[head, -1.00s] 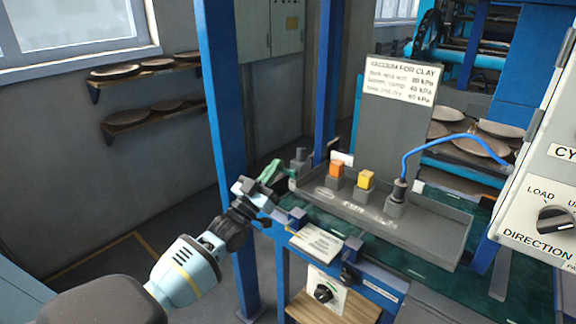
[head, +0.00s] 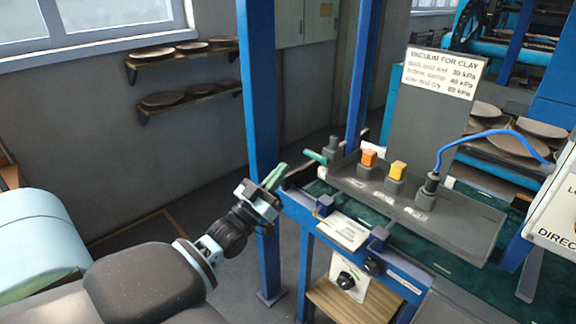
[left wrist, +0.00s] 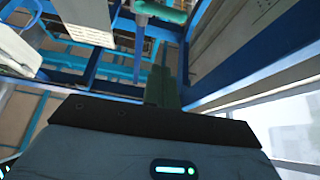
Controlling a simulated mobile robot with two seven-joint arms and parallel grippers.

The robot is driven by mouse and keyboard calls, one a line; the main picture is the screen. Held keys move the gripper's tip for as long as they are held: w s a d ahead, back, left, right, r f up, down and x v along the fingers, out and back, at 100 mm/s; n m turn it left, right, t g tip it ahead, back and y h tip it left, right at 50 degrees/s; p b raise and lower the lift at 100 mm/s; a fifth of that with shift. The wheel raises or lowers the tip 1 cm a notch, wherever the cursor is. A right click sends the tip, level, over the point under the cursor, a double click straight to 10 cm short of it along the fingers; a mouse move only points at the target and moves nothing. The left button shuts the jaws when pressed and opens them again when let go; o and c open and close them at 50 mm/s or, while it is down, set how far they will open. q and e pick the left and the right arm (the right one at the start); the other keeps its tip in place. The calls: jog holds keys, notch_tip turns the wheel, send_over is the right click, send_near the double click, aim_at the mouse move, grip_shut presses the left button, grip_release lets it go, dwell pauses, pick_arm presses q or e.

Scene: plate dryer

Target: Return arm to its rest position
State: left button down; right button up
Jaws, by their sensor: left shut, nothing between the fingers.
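My left gripper (head: 278,174) is in the head view, with its green fingers shut together and empty. It is in the air beside the blue post, left of the grey tray and apart from it. In the left wrist view its closed fingers (left wrist: 164,82) point up the picture, with nothing between them. A teal handle (head: 316,157) sticks out near the left end of the grey tray (head: 470,235); a teal bar (left wrist: 160,12) shows past the fingers in the left wrist view. My right gripper is not in view.
A blue post (head: 257,110) stands right behind the left gripper. The tray holds an orange block (head: 368,158), a yellow block (head: 398,170) and a fitting with a blue hose (head: 490,133). A control box (head: 560,200) is at the right edge. Open floor lies left of the post.

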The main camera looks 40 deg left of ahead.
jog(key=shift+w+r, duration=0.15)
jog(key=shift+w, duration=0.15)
pick_arm(q)
jog(key=s+d+f+m+g+p, duration=0.1)
jog(key=s+d+f+g, duration=0.4)
jog(key=f, duration=0.6)
jog(key=s+d+f+g+p, duration=0.1)
jog(key=s+d+f+g, duration=0.2)
jog(key=s+d+f, duration=0.65)
jog(key=s+d+f+g, duration=0.3)
jog(key=s+f, duration=0.3)
jog(key=s, duration=0.3)
jog(key=s+d+f+g, duration=0.4)
jog(key=s+f, duration=0.2)
jog(key=s, duration=0.4)
jog(key=shift+d+f+m+h+p, duration=0.15)
jog(key=shift+d+m+h+p, duration=0.15)
jog(key=shift+d+m+h, duration=0.1)
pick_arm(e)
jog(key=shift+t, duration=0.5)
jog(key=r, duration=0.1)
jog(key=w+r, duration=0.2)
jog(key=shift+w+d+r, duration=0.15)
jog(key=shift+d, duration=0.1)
